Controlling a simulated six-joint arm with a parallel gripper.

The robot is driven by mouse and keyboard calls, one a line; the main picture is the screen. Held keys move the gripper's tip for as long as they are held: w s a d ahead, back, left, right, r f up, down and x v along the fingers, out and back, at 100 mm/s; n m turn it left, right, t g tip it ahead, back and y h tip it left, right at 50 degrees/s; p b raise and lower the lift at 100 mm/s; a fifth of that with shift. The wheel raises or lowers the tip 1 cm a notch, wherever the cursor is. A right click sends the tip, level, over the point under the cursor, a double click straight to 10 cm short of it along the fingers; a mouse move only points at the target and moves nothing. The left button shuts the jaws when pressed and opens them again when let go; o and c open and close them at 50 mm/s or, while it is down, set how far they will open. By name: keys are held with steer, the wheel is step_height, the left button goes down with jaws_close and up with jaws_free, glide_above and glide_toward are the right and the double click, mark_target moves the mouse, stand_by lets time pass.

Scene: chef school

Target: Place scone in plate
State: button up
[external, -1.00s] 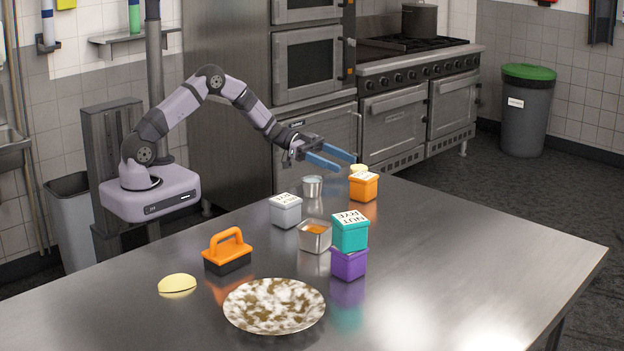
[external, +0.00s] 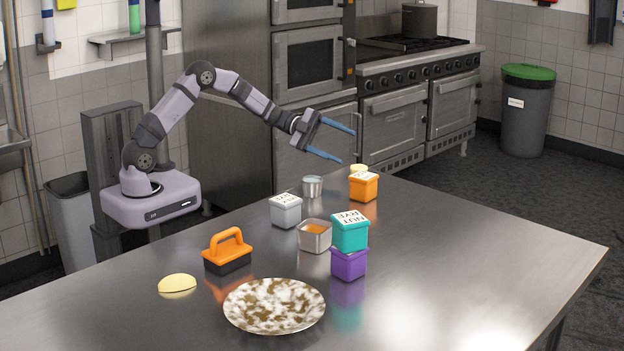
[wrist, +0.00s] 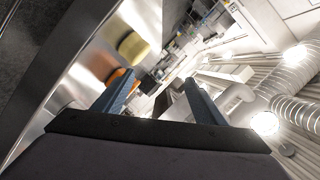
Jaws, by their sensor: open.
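A speckled brown-and-white plate (external: 274,306) lies at the front of the steel table, with nothing on it. A pale yellow, dome-shaped piece (external: 177,283) lies left of the plate. Another pale yellow piece (external: 359,168) is at the far side, partly hidden behind an orange box. I cannot tell for sure which is the scone. My gripper (external: 346,147) is open and empty in the air near the far piece. In the wrist view, that yellow piece (wrist: 133,47) shows up and left of my open fingers (wrist: 157,82), apart from them.
The orange box (external: 363,187) stands just in front of the far yellow piece. An orange-handled block (external: 228,254) stands left. The table's right is clear.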

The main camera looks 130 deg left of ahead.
steer(key=m, duration=0.4)
steer(key=shift+f+m+b, duration=0.1)
steer(key=shift+m+b, duration=0.3)
steer(key=m+b, duration=0.1)
steer(key=m, duration=0.6)
steer(key=m+b, duration=0.1)
steer(key=m, duration=0.5)
steer(key=shift+m, duration=0.4)
steer(key=m+b, duration=0.1)
steer(key=m, duration=0.4)
steer(key=shift+m, duration=0.6)
step_height(320, 180, down, 5)
steer(key=shift+r, duration=0.1)
steer(key=shift+w, duration=0.3)
steer(key=shift+f+p+x, duration=0.2)
steer(key=shift+p+x, duration=1.15)
steer(key=shift+x, duration=2.1)
steer(key=shift+s+d, duration=0.1)
steer(key=shift+d, duration=0.05)
